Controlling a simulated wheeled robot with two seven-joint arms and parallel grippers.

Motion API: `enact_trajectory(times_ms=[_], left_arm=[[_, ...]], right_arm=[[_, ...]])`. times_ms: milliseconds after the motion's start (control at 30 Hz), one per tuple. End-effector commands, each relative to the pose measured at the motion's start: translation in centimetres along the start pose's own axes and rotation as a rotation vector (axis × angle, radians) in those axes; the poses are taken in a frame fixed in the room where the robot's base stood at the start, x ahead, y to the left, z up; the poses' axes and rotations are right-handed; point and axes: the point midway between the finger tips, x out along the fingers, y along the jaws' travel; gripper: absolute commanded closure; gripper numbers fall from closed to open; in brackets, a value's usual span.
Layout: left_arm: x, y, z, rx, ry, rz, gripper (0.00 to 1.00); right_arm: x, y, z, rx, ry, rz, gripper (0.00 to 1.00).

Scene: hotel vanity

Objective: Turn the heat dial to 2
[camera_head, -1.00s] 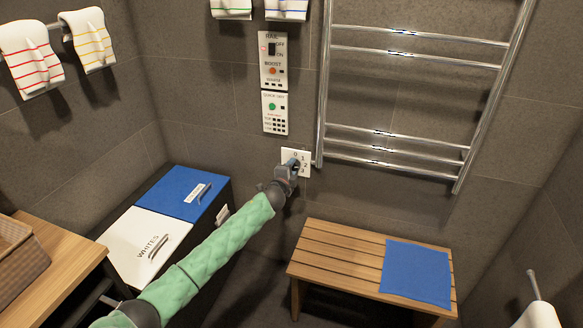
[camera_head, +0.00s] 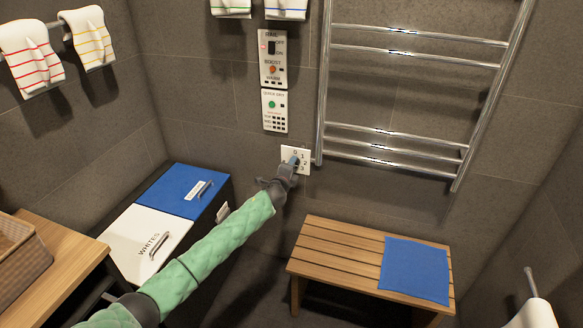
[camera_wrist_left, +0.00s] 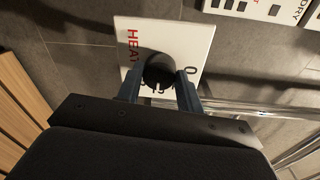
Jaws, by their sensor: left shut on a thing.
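The heat dial is a dark round knob on a white plate (camera_head: 303,152) on the back wall, below the switch panels. In the left wrist view the black knob (camera_wrist_left: 158,70) sits on the white plate (camera_wrist_left: 190,38), with red "HEAT" lettering and a "0" showing. My left gripper (camera_head: 291,162) is at the plate and covers much of the dial in the head view. In the left wrist view its two fingers (camera_wrist_left: 160,88) are shut around the knob, one on each side. The knob's pointer setting cannot be read. My right gripper is not in view.
The chrome towel rail (camera_head: 400,145) is close to the right of the plate. Switch panels (camera_head: 274,85) are above. A wooden bench (camera_head: 335,250) with a blue cloth (camera_head: 415,268) stands below right. White and blue lidded bins (camera_head: 150,238) stand at left.

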Motion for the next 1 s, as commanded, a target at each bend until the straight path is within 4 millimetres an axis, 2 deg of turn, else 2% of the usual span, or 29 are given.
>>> enact_trajectory(times_ms=[33,67,167,433,567,1000], left_arm=[[-0.1,0.2,-0.2,-0.001,0.002,0.002,0.86],[-0.1,0.2,-0.2,-0.001,0.002,0.002,0.60],[0.0,0.2,-0.1,-0.001,0.002,0.002,0.42],[-0.1,0.1,-0.1,-0.001,0.001,0.001,0.42],[-0.8,0.1,-0.1,-0.001,0.002,0.000,0.42],[-6.8,0.3,-0.1,0.000,0.001,0.001,0.42]], right_arm=[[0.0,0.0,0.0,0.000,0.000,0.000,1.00],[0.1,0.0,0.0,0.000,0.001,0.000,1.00],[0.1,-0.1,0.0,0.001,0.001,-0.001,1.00],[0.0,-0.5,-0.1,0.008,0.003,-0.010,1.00],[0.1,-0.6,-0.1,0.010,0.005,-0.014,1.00],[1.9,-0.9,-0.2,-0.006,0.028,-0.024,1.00]])
